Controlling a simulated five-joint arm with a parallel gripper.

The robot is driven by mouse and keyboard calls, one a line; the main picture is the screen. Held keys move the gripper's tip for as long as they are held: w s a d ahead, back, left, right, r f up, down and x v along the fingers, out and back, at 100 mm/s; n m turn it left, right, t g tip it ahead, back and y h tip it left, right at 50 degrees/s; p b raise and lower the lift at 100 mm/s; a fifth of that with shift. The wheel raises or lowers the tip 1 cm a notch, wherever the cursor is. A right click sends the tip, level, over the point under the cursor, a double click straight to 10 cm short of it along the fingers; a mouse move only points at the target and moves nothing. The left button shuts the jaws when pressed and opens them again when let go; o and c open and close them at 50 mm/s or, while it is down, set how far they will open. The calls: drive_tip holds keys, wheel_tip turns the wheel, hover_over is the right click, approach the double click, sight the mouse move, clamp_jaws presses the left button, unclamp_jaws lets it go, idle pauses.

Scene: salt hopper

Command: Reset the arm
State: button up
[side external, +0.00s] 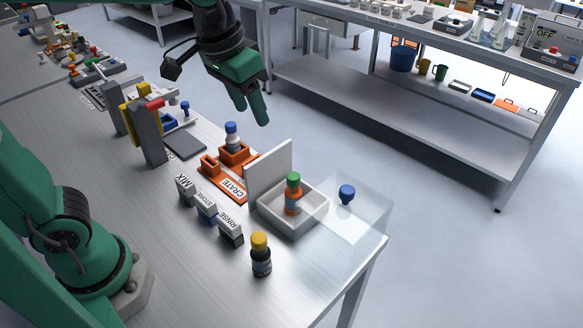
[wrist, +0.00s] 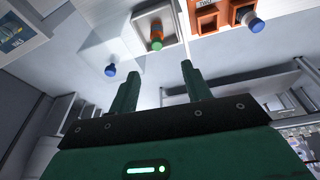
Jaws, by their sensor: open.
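My gripper (side external: 252,104) is raised in the air above the far side of the bench, its two green fingers pointing down and apart with nothing between them. In the wrist view, the open fingers (wrist: 160,85) show with a gap between them. Below it, a blue-capped bottle (side external: 232,138) stands in the orange crate (side external: 209,163). An orange bottle with a green cap (side external: 293,194) stands in a white tray (side external: 311,217). The gripper touches none of these.
A yellow-capped dark bottle (side external: 261,255) stands near the front edge. A white upright panel (side external: 269,172) borders the tray. A translucent box (side external: 366,210) with a blue-topped item (side external: 347,194) is at the right corner. Labelled blocks (side external: 208,212) stand left. A second bench (side external: 420,125) is behind.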

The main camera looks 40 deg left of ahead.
drive_tip(key=s+a+f+n+t, duration=0.1)
drive_tip(key=s+a+f, duration=0.3)
drive_tip(key=s+a, duration=0.4)
drive_tip(key=shift+s+a+t+y, duration=0.4)
drive_tip(key=shift+s+t, duration=0.5)
drive_tip(key=shift+s, duration=0.3)
